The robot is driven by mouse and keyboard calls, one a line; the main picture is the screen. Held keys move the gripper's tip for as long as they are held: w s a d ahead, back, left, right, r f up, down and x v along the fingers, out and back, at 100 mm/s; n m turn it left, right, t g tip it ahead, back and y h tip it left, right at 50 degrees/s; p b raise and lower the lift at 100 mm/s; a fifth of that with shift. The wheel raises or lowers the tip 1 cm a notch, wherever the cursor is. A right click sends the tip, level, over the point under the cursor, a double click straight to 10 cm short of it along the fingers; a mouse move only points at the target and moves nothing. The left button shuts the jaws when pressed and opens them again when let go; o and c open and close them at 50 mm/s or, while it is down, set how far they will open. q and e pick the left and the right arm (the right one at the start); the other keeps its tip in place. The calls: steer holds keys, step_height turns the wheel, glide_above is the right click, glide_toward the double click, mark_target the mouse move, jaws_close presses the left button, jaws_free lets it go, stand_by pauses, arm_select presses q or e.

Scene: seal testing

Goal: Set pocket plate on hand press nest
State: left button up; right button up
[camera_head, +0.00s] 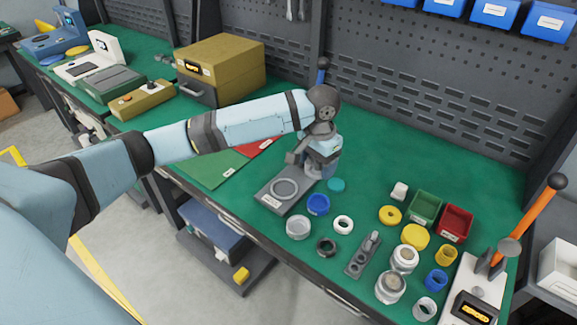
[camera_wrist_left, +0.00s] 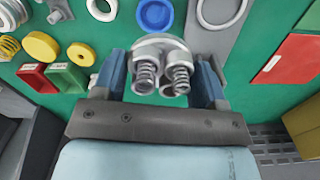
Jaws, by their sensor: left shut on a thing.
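My left gripper (camera_head: 318,160) reaches over the green bench from the left. In the left wrist view it is shut (camera_wrist_left: 162,80) on a round metal part with two coil springs, apparently the pocket plate (camera_wrist_left: 160,42). Its blue fingers stand on either side of the part. In the head view the arm and hand largely hide the held part. A grey base plate with a raised ring (camera_head: 284,188), perhaps the nest, lies just left of and below the gripper. In the left wrist view this ring plate (camera_wrist_left: 258,22) lies beyond the held part. My right gripper is not in view.
Green (camera_head: 425,208) and red (camera_head: 456,222) bins and an orange-handled press (camera_head: 540,215) stand right. A tan box (camera_head: 222,65) stands behind the arm.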

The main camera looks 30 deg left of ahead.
arm_select(q)
steer(key=a+f+m+p, duration=0.2)
steer(key=a+f+m, duration=0.1)
steer(key=m, duration=0.3)
steer(key=m+p, duration=0.3)
steer(key=m, duration=0.6)
glide_above(284, 189)
step_height(284, 189, down, 4)
steer(key=shift+d+f, duration=0.1)
steer(key=shift+f+m, duration=0.3)
steer(key=shift+m, duration=0.1)
steer(key=shift+f+b, duration=0.6)
steer(key=shift+b, duration=0.2)
step_height(284, 189, down, 3)
steer(key=b, duration=0.3)
steer(key=shift+r, duration=0.2)
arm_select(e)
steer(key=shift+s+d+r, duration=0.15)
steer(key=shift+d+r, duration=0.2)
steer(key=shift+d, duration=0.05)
arm_select(q)
steer(key=shift+f, duration=0.1)
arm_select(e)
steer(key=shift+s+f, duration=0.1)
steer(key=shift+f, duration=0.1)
arm_select(q)
steer(key=shift+f, duration=0.7)
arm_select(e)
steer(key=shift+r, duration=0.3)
